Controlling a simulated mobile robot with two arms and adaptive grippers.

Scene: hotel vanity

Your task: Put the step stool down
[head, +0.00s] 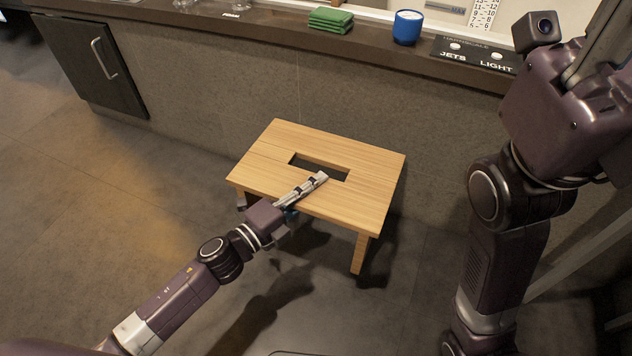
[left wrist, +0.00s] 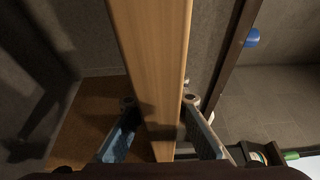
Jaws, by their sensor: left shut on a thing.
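The step stool (head: 375,170) is light wood with a slot in its top. It stands upright in front of the vanity wall in the head view. My left gripper (head: 308,190) is shut on the front board of its top, with one finger above reaching toward the slot. In the left wrist view the board of the stool (left wrist: 150,60) runs between the two fingers of my left gripper (left wrist: 158,108). I cannot tell whether the legs touch the floor; the far legs are hidden. My right arm shows at the right, but its fingers are out of view.
The vanity counter (head: 270,27) runs along the back with a folded green towel (head: 330,20), a blue cup (head: 407,27) and a black JETS/LIGHT panel (head: 475,53). A dark cabinet door (head: 95,65) is at the left. The floor (head: 120,190) left of the stool is clear.

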